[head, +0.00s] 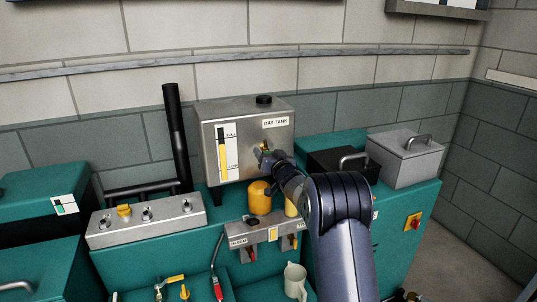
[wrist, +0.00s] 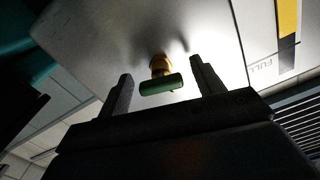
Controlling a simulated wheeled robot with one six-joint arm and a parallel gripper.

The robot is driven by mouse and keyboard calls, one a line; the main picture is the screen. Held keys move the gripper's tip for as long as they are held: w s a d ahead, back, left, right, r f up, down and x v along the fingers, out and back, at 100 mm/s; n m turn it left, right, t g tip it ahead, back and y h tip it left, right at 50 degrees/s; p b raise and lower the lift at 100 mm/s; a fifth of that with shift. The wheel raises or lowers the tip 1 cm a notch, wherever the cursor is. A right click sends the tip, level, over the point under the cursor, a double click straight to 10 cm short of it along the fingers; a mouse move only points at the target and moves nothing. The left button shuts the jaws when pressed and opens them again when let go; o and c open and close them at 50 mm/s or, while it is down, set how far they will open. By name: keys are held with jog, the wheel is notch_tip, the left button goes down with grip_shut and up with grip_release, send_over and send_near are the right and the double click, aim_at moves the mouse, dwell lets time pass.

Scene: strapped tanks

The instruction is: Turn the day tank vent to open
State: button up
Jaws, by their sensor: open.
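The day tank (head: 250,115) is a grey metal box with a DAY TANK label and a yellow level gauge (head: 223,152). In the wrist view its front face (wrist: 110,30) carries a brass stem (wrist: 159,65) with a short green handle (wrist: 161,85), which I take to be the vent. My gripper (wrist: 161,69) is open, its two dark fingers apart on either side of the stem and handle. I see no contact with either finger. In the head view my gripper (head: 264,158) is at the tank's lower right front and hides the handle.
A black pipe (head: 178,135) rises left of the tank. A black box (head: 335,160) and a grey lidded box (head: 405,157) stand to the right.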

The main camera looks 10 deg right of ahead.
jog(key=c, duration=1)
jog(key=shift+f+n+b, duration=0.15)
jog(key=shift+n+b, duration=0.35)
jog(key=shift+b, duration=0.15)
jog(key=shift+n+b, duration=0.5)
jog(key=shift+n, duration=0.5)
jog(key=o, duration=1)
jog(key=s+d+b, duration=0.1)
jog(key=s+d, duration=0.1)
jog(key=s, duration=0.8)
jog(key=shift+s+b, duration=0.3)
jog(key=shift+b, duration=0.1)
